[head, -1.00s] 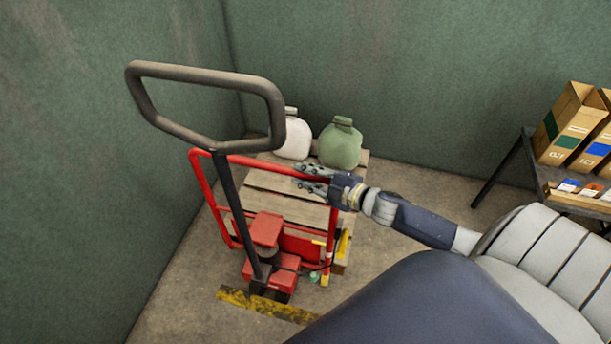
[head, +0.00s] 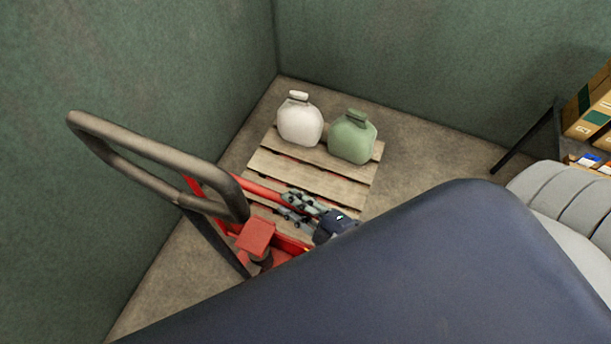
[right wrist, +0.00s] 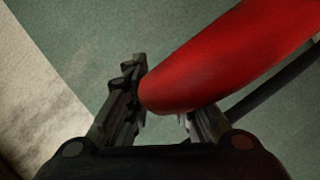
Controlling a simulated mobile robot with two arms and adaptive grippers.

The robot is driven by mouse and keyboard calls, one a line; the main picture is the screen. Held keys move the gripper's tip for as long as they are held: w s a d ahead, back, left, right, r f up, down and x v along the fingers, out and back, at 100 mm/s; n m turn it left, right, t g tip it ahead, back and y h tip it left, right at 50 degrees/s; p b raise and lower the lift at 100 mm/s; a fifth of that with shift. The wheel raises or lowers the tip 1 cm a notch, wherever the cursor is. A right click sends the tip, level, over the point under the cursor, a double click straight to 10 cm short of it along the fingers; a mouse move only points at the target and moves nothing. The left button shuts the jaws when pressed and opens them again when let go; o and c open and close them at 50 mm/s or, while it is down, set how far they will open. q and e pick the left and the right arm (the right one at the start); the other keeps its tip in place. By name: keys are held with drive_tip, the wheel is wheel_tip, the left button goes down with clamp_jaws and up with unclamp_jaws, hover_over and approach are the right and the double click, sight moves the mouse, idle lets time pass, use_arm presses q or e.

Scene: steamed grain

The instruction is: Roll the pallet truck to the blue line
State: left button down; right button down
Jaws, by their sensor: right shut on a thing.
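The red pallet truck (head: 256,236) stands at the lower left of the head view, with its dark loop handle (head: 150,150) rising toward the left wall. My right gripper (head: 290,206) is shut on the truck's red frame bar; the bar (right wrist: 220,62) runs between the fingers (right wrist: 160,108) in the right wrist view. My own arm hides the truck's lower right side. No blue line shows. My left gripper is not in view.
Green walls (head: 140,60) meet in a corner behind the pallet and close off the left side. A dark table (head: 530,135) with cardboard boxes (head: 590,110) stands at the right. Bare concrete floor (head: 430,150) lies between pallet and table.

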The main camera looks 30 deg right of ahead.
drive_tip(key=shift+w+d+f, duration=0.1)
drive_tip(key=shift+d, duration=0.1)
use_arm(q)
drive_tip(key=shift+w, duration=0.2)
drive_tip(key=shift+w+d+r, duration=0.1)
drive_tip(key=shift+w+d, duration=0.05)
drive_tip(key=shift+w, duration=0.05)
use_arm(e)
drive_tip(key=shift+w+d, duration=0.15)
drive_tip(key=shift+w, duration=0.1)
drive_tip(key=c, duration=1.4)
unclamp_jaws()
drive_tip(key=shift+s, duration=0.2)
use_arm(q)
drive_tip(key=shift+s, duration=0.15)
use_arm(e)
drive_tip(key=v, duration=1.2)
drive_tip(key=shift+s, duration=0.1)
